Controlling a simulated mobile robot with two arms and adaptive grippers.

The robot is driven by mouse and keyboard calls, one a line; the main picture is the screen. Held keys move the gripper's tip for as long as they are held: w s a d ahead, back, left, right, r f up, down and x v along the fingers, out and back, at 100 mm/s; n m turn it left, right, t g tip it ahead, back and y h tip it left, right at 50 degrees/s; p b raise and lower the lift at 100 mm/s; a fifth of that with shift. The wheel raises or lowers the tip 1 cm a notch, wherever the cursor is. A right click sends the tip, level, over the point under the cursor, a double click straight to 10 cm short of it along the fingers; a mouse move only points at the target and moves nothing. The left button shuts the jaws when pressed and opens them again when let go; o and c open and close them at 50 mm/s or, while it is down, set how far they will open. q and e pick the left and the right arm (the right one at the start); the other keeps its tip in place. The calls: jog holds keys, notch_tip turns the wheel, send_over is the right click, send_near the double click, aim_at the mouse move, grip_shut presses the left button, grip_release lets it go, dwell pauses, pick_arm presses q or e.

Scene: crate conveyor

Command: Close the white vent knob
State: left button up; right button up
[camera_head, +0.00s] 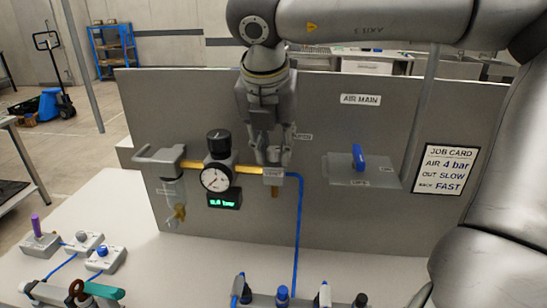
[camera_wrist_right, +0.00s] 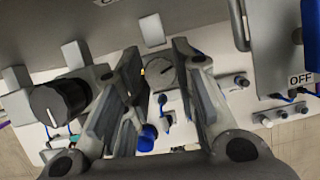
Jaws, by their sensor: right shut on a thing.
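My right gripper (camera_head: 272,158) points down in front of the grey panel, with its fingertips just above a small labelled block on the air line. In the right wrist view, the white vent knob (camera_wrist_right: 158,72), round with a dark line on its face, sits between the two fingers (camera_wrist_right: 158,85). The fingers are shut on it. In the head view the fingers hide the knob. The angle of its mark against any scale cannot be told. My left gripper is not in view.
Left of my right gripper are a pressure gauge (camera_head: 215,178), a black knob (camera_head: 219,142) and a green display (camera_head: 224,199). A blue lever (camera_head: 358,157) stands at the right. A blue hose (camera_head: 299,225) runs down. Several fittings line the bench front.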

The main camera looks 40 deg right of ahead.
jog(key=shift+f+n+t+y+b, duration=0.15)
jog(key=shift+n+t+y+b, duration=0.15)
jog(key=shift+n+b, duration=0.55)
jog(key=shift+n+t, duration=0.3)
jog(key=shift+n, duration=0.75)
jog(key=shift+s+d+n+y+b, duration=0.1)
jog(key=shift+n+y+b, duration=0.45)
jog(key=shift+n, duration=0.45)
jog(key=shift+n+t+y, duration=0.3)
jog(key=shift+n+y, duration=0.05)
jog(key=shift+n, duration=0.45)
jog(key=n, duration=0.1)
jog(key=n+y, duration=0.1)
jog(key=n+p, duration=0.1)
jog(key=shift+d+r+n, duration=0.1)
jog(key=shift+r+n, duration=0.15)
jog(key=shift+n, duration=0.05)
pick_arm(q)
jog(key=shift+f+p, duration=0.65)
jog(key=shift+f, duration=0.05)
pick_arm(e)
jog(key=shift+d+n+y, duration=0.1)
jog(key=shift+n+y, duration=0.7)
jog(key=shift+n, duration=0.8)
jog(key=shift+f, duration=0.1)
